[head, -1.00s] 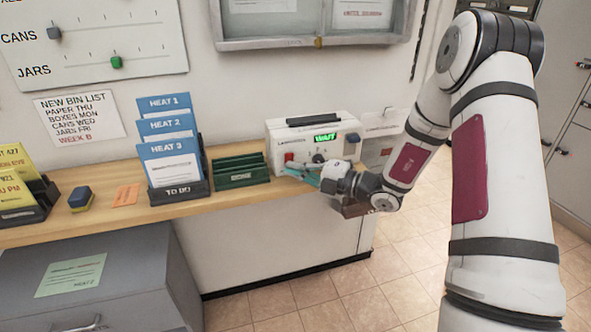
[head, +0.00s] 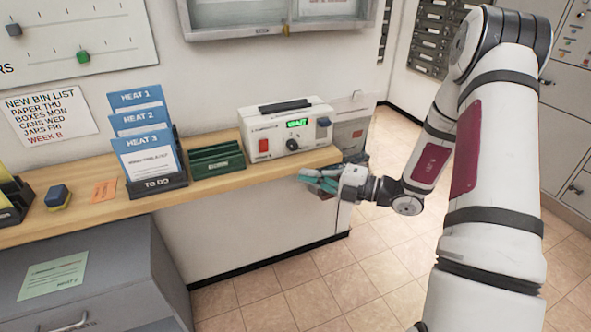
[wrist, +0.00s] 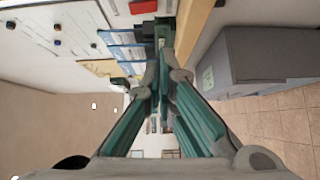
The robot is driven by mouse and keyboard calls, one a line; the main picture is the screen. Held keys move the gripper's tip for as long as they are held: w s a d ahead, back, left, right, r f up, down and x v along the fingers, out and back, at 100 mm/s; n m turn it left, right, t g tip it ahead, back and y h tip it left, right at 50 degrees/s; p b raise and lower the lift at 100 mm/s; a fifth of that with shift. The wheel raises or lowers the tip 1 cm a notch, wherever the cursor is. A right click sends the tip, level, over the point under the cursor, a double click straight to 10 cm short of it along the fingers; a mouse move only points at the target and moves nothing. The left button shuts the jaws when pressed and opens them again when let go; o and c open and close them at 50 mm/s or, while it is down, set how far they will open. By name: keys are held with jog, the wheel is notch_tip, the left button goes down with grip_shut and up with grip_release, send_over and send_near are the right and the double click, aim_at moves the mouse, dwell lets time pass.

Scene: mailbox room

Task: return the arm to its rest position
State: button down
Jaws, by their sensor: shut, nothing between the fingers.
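My gripper (head: 318,179), with teal fingers, is at the front edge of the wooden counter, just below and in front of the white box device. Its fingers are shut with nothing held. In the wrist view the two teal fingers (wrist: 163,75) converge toward the top. My arm reaches in from the right side of the head view, with the elbow high and the forearm bent down to the left.
The white device (head: 287,130) with a lit green display stands on the counter (head: 95,213). A green rack (head: 217,160) and blue HEAT cards (head: 147,156) stand left of it. A grey cabinet (head: 110,268) is below left. Tiled floor (head: 350,280) is open in front.

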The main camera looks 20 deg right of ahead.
jog(key=shift+s+d, duration=0.15)
jog(key=shift+s, duration=0.05)
dwell(0.4)
jog(key=s+a+r+n+g+h+p, duration=0.1)
jog(key=s+a+r+n+g+p, duration=0.1)
jog(key=s+a+r+n+g, duration=0.65)
jog(key=s+a+r+n+g+h+p, duration=0.1)
jog(key=s+a+r+n+g, duration=0.2)
jog(key=s+a+r+n, duration=0.85)
jog(key=s+d+r+n+t+h+p, duration=0.3)
jog(key=s+d+n+h, duration=0.7)
jog(key=n, duration=1.5)
jog(key=shift+s+d+r+p, duration=0.2)
jog(key=shift+s+d+p, duration=0.15)
jog(key=shift+s+d, duration=0.85)
